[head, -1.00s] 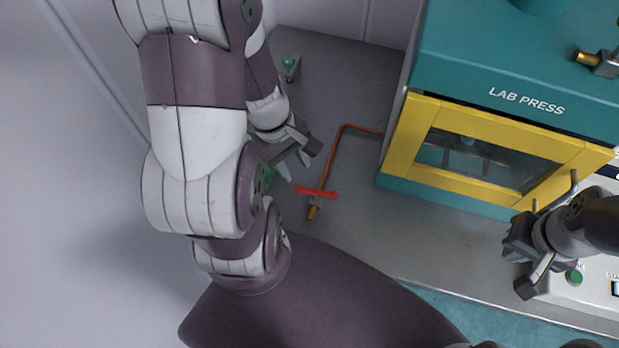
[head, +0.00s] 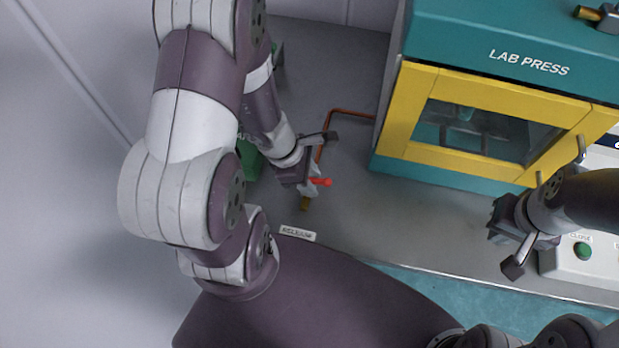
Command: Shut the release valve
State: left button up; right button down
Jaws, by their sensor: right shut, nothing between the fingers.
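The release valve shows as a red handle (head: 322,182) on the thin copper pipe (head: 350,112) left of the press. Only the right end of the handle shows; my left gripper covers the rest. The pipe's brass end (head: 305,204) shows just below. My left gripper (head: 325,162) is open at the valve, one finger above the handle and the other over its left part. I cannot tell whether it touches the handle. My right gripper (head: 508,247) is shut and empty in front of the press, apart from the valve.
The teal lab press (head: 470,185) with its yellow-framed door (head: 395,115) shut stands to the right. A white control panel with a green button (head: 583,251) is at the lower right. A RELEASE label (head: 298,233) lies near the bench's front. Bare grey bench (head: 400,215) lies between valve and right gripper.

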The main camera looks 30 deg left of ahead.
pick_arm(q)
jog(key=shift+s+a, duration=0.1)
jog(key=shift+a, duration=0.05)
jog(key=shift+c, duration=0.9)
grip_shut()
jog(key=shift+r+m, duration=0.1)
jog(key=shift+m, duration=0.4)
jog(key=shift+m+g, duration=0.3)
jog(key=shift+o, duration=0.9)
grip_release()
